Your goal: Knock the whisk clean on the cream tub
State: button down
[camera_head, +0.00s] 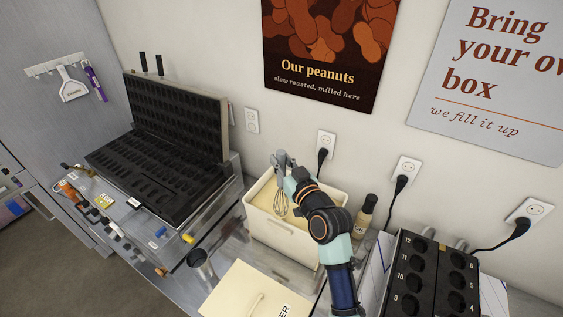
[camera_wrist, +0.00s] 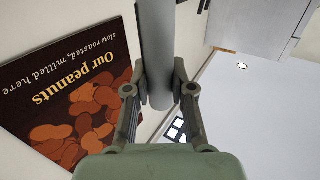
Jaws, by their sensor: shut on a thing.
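The whisk (camera_head: 282,203) hangs with its wire loops down over the cream tub (camera_head: 285,237), a pale rectangular container holding cream-coloured contents. My gripper (camera_head: 280,160) is above the tub's left part and is shut on the whisk's handle. In the wrist view my gripper (camera_wrist: 160,92) has its two fingers on either side of the grey whisk handle (camera_wrist: 157,45). The wire loops are outside the wrist view. In the head view I cannot tell whether the loops touch the cream or the tub's wall. My arm covers the tub's right part.
An open black waffle-type iron (camera_head: 150,165) stands left of the tub. A small bottle (camera_head: 366,212) stands to the right, near a numbered black tray (camera_head: 428,278). The wall is close behind.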

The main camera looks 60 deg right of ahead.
jog(key=shift+f, duration=0.1)
notch_tip(320, 180, down, 3)
jog(key=b, duration=0.3)
jog(key=shift+r, duration=0.2)
notch_tip(320, 180, up, 3)
jog(key=shift+p, duration=1.25)
jog(key=shift+f, duration=0.1)
